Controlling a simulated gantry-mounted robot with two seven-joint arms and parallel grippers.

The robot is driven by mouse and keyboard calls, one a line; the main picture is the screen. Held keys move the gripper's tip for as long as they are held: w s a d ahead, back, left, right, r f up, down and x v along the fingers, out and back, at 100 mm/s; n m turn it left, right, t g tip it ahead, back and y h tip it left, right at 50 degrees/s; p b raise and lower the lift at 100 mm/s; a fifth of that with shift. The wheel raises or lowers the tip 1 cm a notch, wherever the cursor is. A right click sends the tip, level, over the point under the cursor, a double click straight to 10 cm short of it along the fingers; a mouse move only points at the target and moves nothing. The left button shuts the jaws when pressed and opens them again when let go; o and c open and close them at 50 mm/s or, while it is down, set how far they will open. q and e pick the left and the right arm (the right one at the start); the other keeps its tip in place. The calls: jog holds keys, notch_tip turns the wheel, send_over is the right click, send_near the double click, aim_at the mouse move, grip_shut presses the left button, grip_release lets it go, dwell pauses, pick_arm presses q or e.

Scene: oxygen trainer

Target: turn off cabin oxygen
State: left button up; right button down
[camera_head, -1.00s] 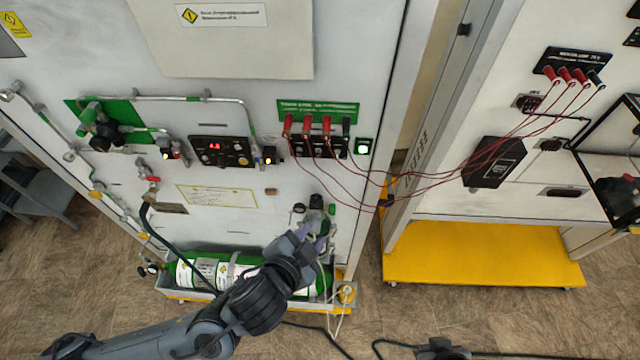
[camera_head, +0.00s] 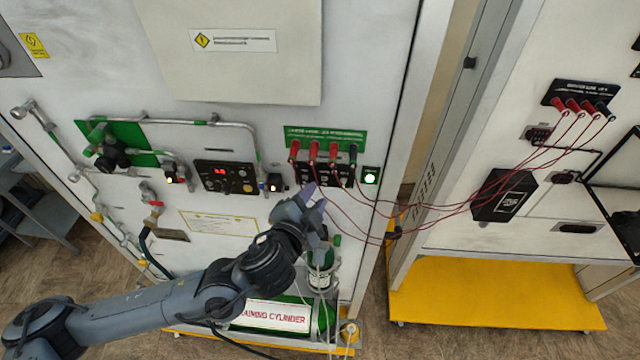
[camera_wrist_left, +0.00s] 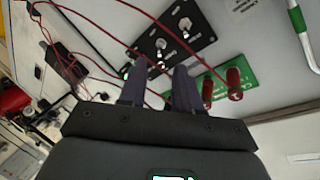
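A black switch panel (camera_head: 325,172) sits under a green label (camera_head: 325,138) on the white wall, with red plugs along its top. In the left wrist view the black panel (camera_wrist_left: 172,38) shows two metal toggle switches, one (camera_wrist_left: 185,23) farther from the fingers than the other (camera_wrist_left: 160,44). I cannot read which switch is for cabin oxygen. My left gripper (camera_head: 314,197) is just below the panel. Its two fingers (camera_wrist_left: 160,68) are apart with nothing between them, and they partly hide the panel. My right gripper is out of view.
Red cables (camera_head: 450,209) hang from the plugs across to the right cabinet, close to my left fingers. A lit green indicator (camera_head: 370,175) is right of the panel. A green cylinder (camera_head: 285,316) lies below. A display module (camera_head: 226,177) is to the left.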

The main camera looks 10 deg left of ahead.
aim_at(323, 184)
pick_arm(q)
jog(key=shift+p+x, duration=0.4)
jog(key=shift+x, duration=1.8)
jog(key=shift+c, duration=0.2)
grip_shut()
